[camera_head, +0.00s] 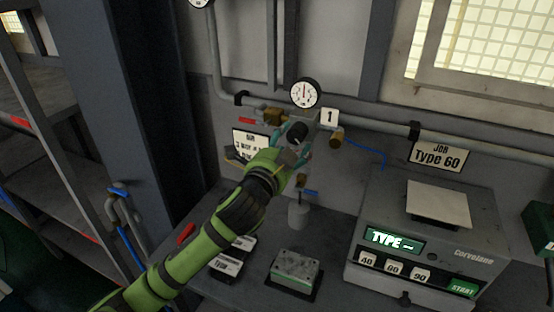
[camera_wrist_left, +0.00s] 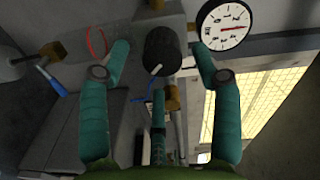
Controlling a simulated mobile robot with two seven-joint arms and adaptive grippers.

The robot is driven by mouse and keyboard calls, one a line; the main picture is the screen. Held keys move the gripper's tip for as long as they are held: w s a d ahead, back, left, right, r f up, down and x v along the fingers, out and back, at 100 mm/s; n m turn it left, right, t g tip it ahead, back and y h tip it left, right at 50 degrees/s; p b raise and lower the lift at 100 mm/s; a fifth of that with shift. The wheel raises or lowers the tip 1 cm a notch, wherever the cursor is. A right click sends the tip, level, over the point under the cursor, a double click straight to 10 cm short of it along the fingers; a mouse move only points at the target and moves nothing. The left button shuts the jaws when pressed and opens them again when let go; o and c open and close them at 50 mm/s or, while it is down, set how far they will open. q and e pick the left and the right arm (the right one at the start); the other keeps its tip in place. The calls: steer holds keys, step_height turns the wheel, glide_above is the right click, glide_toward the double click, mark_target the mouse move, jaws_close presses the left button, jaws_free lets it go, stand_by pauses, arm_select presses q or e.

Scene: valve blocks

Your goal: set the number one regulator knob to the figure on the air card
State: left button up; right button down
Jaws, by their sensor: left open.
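The black regulator knob (camera_head: 297,133) is on the wall pipework, below a round white gauge (camera_head: 304,93) and beside a plate marked 1 (camera_head: 330,117). The gauge needle points about straight up in the head view. My left gripper (camera_head: 291,152) is open at the knob. In the left wrist view the knob (camera_wrist_left: 162,48) lies between the spread teal fingers (camera_wrist_left: 162,60), with gaps on both sides. A white pointer mark shows at its rim. The air card (camera_head: 249,142) is on the wall at left, partly hidden by my gripper; its figure looks like 3 but is hard to read. My right gripper is not in view.
A job card (camera_head: 438,156) reads Type 60. A Corvolane machine (camera_head: 430,240) with buttons stands at right on the bench. A metal block (camera_head: 296,268) lies at front centre. Brass fittings (camera_head: 337,138) and a blue hose (camera_head: 370,154) sit close to the knob.

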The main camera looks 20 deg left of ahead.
arm_select(q)
steer(key=s, duration=0.8)
steer(key=shift+s+a, duration=0.25)
steer(key=shift+a, duration=0.05)
